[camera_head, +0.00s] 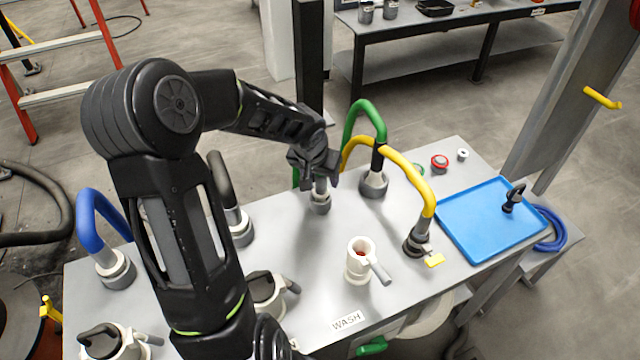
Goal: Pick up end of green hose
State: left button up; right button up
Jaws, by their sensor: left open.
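The green hose (364,106) arches up behind the table's back edge and comes down to a black section. Its end meets a pale round fitting (374,186) on the table. My left gripper (319,184) is open and points down, left of the green hose's end and apart from it. It is right above or at a small grey fitting (320,204); whether they touch I cannot tell. My right gripper is out of view.
The grey table (300,245) also holds a blue hose (90,205), a white valve cup (359,262), a blue tray (490,222) with a black-handled item, and a red button (439,162). My left arm covers the table's left part. A grey post (570,90) stands at right.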

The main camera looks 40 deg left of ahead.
pick_arm(q)
grip_shut()
dwell(0.5)
